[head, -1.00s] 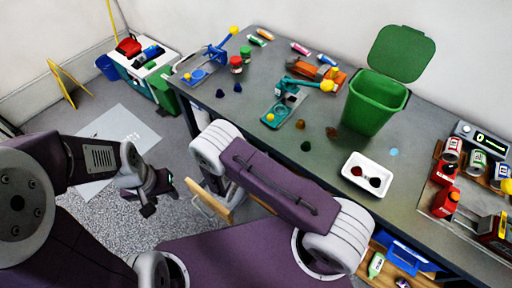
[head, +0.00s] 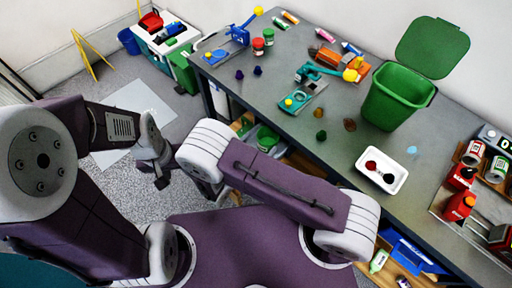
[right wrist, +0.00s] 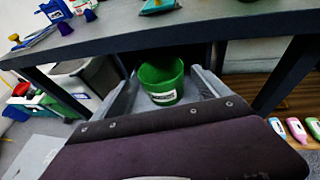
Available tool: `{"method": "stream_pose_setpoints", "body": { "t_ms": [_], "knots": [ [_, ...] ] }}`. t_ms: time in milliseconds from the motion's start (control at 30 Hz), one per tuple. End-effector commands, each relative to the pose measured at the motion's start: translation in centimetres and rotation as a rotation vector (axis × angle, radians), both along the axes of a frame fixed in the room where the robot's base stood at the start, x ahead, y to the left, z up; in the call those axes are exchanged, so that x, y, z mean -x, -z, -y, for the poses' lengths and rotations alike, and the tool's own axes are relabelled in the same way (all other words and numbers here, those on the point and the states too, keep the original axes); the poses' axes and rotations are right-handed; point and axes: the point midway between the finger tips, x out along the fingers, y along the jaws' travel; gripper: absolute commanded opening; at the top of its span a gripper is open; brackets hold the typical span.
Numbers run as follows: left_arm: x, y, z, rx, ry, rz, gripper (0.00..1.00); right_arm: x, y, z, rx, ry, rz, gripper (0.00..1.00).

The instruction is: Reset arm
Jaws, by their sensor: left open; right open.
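My left gripper (head: 158,180) hangs over the grey floor left of the table in the head view. It is open with nothing between its fingers. My right arm is folded across the front of the table, and its purple link hides most of my right gripper in the head view. In the right wrist view, my right gripper (right wrist: 164,72) appears spread open, with grey fingers either side. A green bucket (right wrist: 160,88) shows beyond the fingers, below the tabletop; it also shows in the head view (head: 267,138). I see nothing held.
The grey table (head: 330,150) carries a green lidded bin (head: 395,98), a white tray (head: 381,172), a teal tool (head: 300,100) and red cans. A white cart (head: 165,38) and yellow stand (head: 85,52) stand far left. A pale floor mat (head: 130,115) lies on open floor.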

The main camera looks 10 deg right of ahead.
Motion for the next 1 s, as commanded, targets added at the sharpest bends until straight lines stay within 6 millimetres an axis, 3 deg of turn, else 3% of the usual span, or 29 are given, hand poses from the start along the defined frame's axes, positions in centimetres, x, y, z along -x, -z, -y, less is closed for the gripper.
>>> {"method": "stream_pose_setpoints", "body": {
  "t_ms": [200, 733, 833, 1000],
  "knots": [
    [0.0, 0.0, 0.0, 0.000, 0.000, 0.000, 0.45, 1.5, -0.7, -1.2, 0.000, -0.001, 0.000, 0.86],
    [0.0, 0.0, 0.0, 0.000, 0.000, 0.000, 0.45, 1.5, -0.8, -1.2, 0.001, 0.001, -0.001, 0.86],
    [0.0, -1.4, 0.0, 0.000, 0.000, 0.000, 0.45, 1.5, -2.1, -1.2, 0.000, 0.001, 0.000, 0.86],
    [0.0, -5.5, 0.0, 0.000, 0.000, 0.000, 0.45, 1.5, -6.2, -1.2, 0.001, 0.001, -0.001, 0.86]
  ]
}}
